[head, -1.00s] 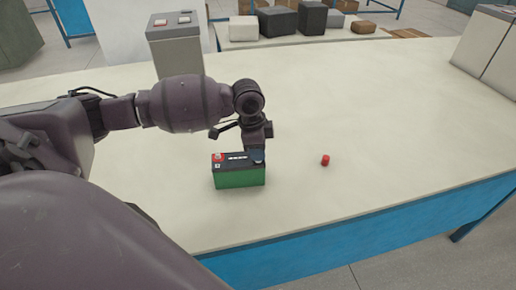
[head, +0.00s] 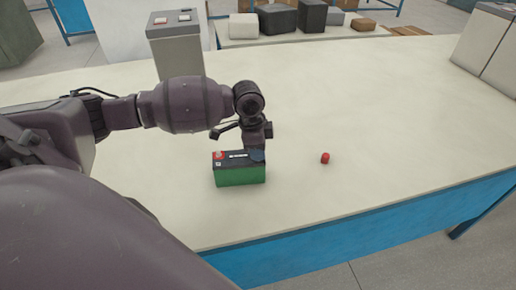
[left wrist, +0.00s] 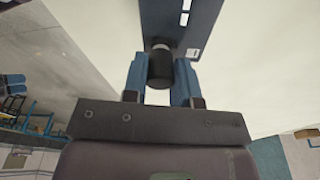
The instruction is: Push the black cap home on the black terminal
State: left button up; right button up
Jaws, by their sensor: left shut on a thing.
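A green battery (head: 241,174) with a black top stands upright on the table. A bare metal post on a red patch (head: 219,155) is at its left end. My left gripper (head: 258,149) is over the right end of the battery, pointing down. In the left wrist view its blue fingers are shut on the black cap (left wrist: 160,69). The grey black-side terminal (left wrist: 161,46) shows as a thin band between the cap and the battery top (left wrist: 184,25). The cap is in line with it; how far it sits over the post I cannot tell. My right gripper is not in view.
A red cap (head: 325,158) lies on the pale table (head: 370,110) to the right of the battery. A grey box (head: 176,50) stands at the back left. Several dark and grey blocks stand on a surface behind. The table's blue front edge is close to the battery.

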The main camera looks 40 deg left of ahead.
pick_arm(q)
jog(key=shift+f, duration=0.5)
dwell(0.5)
jog(key=o, duration=0.9)
jog(key=shift+o, duration=0.6)
jog(key=o, duration=0.4)
